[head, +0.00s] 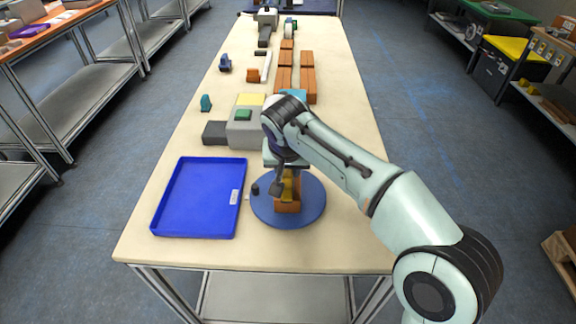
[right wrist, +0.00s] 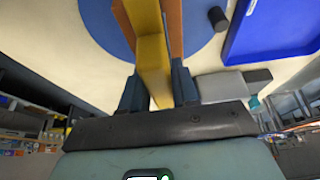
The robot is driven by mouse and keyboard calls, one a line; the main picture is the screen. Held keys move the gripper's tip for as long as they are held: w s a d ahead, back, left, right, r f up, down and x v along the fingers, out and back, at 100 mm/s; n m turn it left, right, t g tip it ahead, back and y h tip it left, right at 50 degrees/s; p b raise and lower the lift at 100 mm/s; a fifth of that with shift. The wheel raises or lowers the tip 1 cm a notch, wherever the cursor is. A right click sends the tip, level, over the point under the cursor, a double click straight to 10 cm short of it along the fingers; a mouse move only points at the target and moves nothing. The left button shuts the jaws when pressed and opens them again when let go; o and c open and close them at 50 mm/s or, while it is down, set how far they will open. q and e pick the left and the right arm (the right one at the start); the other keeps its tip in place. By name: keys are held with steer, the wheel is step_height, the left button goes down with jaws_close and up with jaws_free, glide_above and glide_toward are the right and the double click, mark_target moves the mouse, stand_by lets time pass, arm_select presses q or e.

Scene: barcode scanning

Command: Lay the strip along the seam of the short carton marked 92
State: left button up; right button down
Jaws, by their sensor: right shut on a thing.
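A small orange-brown carton (head: 289,207) sits on a round blue disc (head: 313,211) near the front of the table. My right gripper (head: 287,174) is above the carton and points down. It is shut on a yellow strip (right wrist: 153,62), which also shows in the head view (head: 288,187). The strip is over the carton's top; I cannot tell whether it touches it. In the right wrist view part of the carton (right wrist: 175,28) shows beside the strip. No number is legible on the carton, and the gripper partly hides it. My left gripper is not in view.
A blue tray (head: 154,233) lies left of the disc. A small black knob (head: 255,190) stands at the disc's edge. Behind is a grey machine (head: 240,135) with yellow and green parts. Several long brown cartons (head: 308,77) lie farther back. The front left table edge is clear.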

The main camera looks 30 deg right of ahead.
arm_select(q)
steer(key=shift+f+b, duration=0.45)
arm_select(e)
steer(key=shift+f, duration=0.6)
stand_by(0.4)
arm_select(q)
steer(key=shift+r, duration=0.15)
arm_select(e)
steer(key=shift+f, duration=0.15)
stand_by(1.0)
steer(key=shift+r+p, duration=0.85)
steer(key=shift+p, duration=0.1)
step_height(320, 180, up, 6)
steer(key=p, duration=0.5)
steer(key=shift+f, duration=0.15)
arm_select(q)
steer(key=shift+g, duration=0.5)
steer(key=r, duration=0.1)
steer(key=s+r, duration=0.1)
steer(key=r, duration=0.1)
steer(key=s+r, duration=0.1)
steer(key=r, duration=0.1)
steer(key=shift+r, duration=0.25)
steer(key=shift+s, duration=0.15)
arm_select(e)
steer(key=shift+f, duration=0.15)
